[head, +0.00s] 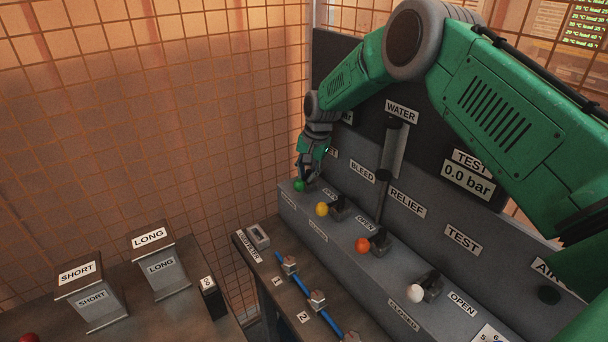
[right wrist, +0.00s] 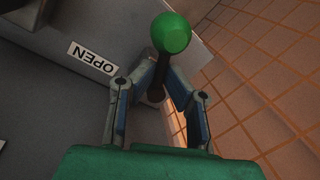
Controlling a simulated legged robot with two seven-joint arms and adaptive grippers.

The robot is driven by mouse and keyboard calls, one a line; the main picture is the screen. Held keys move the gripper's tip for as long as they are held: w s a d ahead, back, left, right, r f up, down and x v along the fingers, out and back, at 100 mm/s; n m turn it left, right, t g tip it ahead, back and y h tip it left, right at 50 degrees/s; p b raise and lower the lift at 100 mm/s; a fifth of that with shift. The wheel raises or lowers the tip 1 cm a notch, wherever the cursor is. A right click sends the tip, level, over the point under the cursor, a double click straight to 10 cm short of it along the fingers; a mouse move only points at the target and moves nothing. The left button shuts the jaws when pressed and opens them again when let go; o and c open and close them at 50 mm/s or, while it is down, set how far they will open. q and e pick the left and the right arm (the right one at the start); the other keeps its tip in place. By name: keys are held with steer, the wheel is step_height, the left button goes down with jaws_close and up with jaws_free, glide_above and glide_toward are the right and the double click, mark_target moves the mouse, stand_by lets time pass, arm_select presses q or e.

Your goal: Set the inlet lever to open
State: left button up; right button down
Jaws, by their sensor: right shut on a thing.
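A lever with a green ball knob (head: 299,186) is at the far left end of the grey valve bench. Its knob (right wrist: 172,33) and dark shaft show large in the right wrist view, with an OPEN label (right wrist: 92,59) to the left. My right gripper (head: 306,175) reaches down onto this lever from above. In the right wrist view its two fingers (right wrist: 155,75) are shut on the shaft just below the knob. The label above this lever is mostly hidden by my right arm, so I cannot read its name. My left gripper is not in view.
Levers with yellow (head: 322,209), orange (head: 362,245) and white (head: 414,291) knobs follow along the bench. The wall panel carries a 0.0 bar display (head: 467,178). A wire mesh fence (head: 150,120) stands close on the left. SHORT (head: 92,303) and LONG (head: 161,267) boxes stand lower left.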

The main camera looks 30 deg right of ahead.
steer(key=shift+w+a+r, duration=0.1)
steer(key=shift+r, duration=0.05)
steer(key=c, duration=1.6)
jaws_free()
step_height(320, 180, up, 10)
steer(key=shift+a+f, duration=0.1)
